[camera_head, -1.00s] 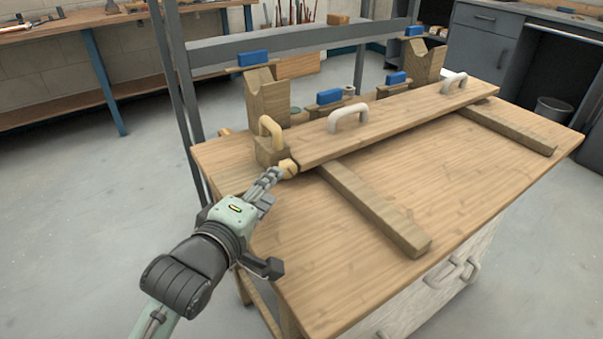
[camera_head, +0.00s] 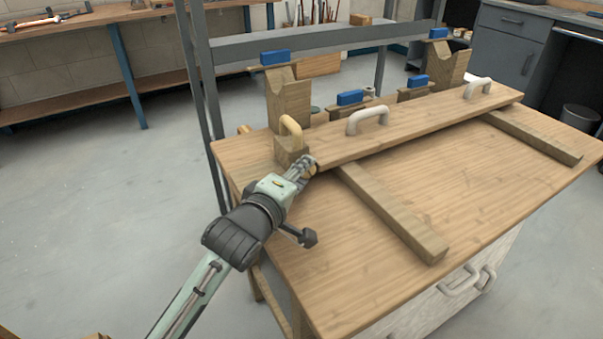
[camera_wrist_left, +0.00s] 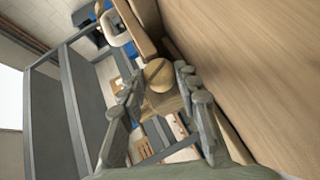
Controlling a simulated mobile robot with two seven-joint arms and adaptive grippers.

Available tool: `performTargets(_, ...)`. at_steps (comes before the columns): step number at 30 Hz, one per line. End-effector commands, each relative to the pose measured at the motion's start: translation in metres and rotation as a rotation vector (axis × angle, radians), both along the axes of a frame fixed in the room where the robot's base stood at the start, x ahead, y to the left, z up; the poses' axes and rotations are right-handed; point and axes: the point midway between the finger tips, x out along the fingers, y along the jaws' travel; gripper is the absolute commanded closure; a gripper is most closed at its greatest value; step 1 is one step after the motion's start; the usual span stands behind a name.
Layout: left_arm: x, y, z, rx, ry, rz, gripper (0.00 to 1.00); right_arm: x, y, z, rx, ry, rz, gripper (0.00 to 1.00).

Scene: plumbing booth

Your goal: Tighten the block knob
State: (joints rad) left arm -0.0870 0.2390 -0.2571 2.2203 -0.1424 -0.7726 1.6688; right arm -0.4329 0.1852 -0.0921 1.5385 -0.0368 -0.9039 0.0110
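The block knob is a round, slotted wooden knob (camera_wrist_left: 158,75) on the face of a wooden block (camera_head: 290,152), which stands at the left end of a long board and carries a cream handle (camera_head: 291,128). My left gripper (camera_head: 307,168) is at the knob and covers most of it in the head view. In the left wrist view my left gripper (camera_wrist_left: 157,82) is open, with a finger on each side of the knob; gaps seem to show, and I cannot tell whether either finger touches it. My right gripper is not in view.
The long board (camera_head: 430,122) with two white handles lies across the wooden table (camera_head: 330,240). A wooden bar (camera_head: 395,212) runs forward from it, right of my gripper. V-notched blocks (camera_head: 289,98) and blue-topped pieces stand behind. A grey metal frame (camera_head: 205,110) rises at the left.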

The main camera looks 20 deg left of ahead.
Motion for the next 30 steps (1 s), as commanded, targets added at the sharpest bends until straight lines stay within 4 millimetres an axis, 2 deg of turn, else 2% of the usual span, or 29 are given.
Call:
performTargets(1,0.0,-0.0001,0.0005,0.0,-0.001,0.0,0.87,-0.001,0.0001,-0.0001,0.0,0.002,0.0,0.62)
performTargets(3,-0.0001,0.0,0.0006,0.0,-0.001,0.0,0.96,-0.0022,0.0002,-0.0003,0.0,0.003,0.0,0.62)
performTargets(4,0.0,-0.0001,0.0007,0.0,-0.001,0.0,0.97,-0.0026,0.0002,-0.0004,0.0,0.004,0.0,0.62)
performTargets(8,0.0008,-0.0001,0.0025,0.017,0.015,0.003,0.97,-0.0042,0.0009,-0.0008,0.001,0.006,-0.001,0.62)
performTargets(21,0.0028,-0.0023,0.0078,0.233,0.232,0.001,0.97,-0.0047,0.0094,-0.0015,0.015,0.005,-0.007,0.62)
performTargets(30,0.0022,-0.002,0.007,0.246,0.245,-0.001,0.97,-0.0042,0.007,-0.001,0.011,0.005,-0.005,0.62)
